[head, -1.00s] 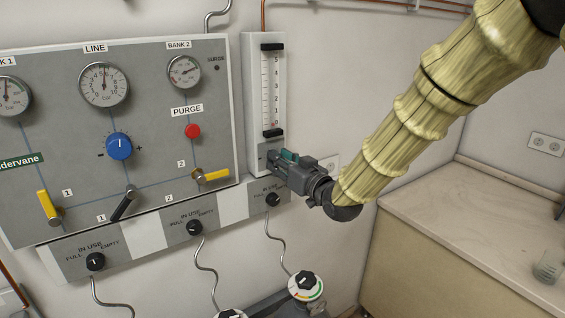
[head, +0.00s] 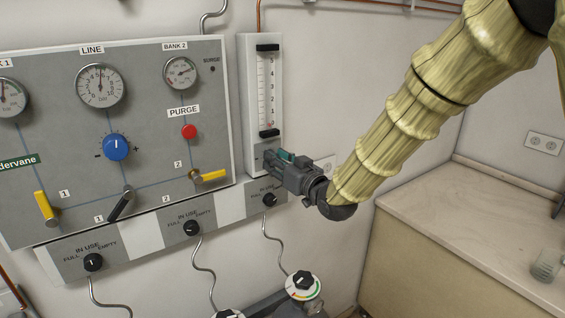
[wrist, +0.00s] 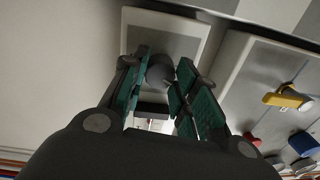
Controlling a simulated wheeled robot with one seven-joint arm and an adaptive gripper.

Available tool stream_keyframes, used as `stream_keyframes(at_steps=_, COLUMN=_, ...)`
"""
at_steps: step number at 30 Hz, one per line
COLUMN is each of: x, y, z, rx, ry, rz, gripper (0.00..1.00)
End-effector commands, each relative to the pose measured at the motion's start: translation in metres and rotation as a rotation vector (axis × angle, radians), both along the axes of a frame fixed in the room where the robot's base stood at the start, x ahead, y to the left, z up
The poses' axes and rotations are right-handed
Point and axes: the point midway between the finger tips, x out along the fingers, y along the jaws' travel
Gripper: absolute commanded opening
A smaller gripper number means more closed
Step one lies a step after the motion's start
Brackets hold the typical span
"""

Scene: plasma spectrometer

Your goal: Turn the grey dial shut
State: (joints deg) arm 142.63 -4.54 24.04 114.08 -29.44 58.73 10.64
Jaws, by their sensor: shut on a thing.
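The grey dial (wrist: 159,76) is a dark round knob on the lower face of the white flow-tube unit (head: 262,100). In the wrist view it sits between the two green-padded fingers of my gripper (wrist: 161,80), which are closed on it. In the head view my gripper (head: 273,161) reaches the bottom of the flow-tube unit from the right, and its fingers hide the dial. I cannot read the dial's angle.
The grey gauge panel (head: 60,130) stands just left, with a blue knob (head: 116,147), a red purge button (head: 189,132) and a yellow lever (head: 210,176). A black selector knob (head: 270,199) is close below my gripper. A counter (head: 450,215) lies at the right.

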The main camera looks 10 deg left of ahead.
Motion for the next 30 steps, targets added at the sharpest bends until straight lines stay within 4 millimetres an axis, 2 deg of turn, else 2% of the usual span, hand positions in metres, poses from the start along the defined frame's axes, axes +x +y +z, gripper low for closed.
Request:
stream_keyframes(at_steps=16, x=0.0003, y=0.0009, z=0.0003, rx=0.001, ry=-0.001, rz=0.001, gripper=0.05)
stream_keyframes(at_steps=17, x=0.0003, y=0.0009, z=0.0003, rx=0.001, ry=-0.001, rz=0.001, gripper=0.33)
stream_keyframes(at_steps=20, x=0.0003, y=0.0006, z=0.0002, rx=0.001, ry=-0.001, rz=0.0, gripper=0.51)
stream_keyframes(at_steps=30, x=-0.0005, y=-0.0012, z=0.0002, rx=0.0, ry=0.0, rz=-0.001, gripper=0.52)
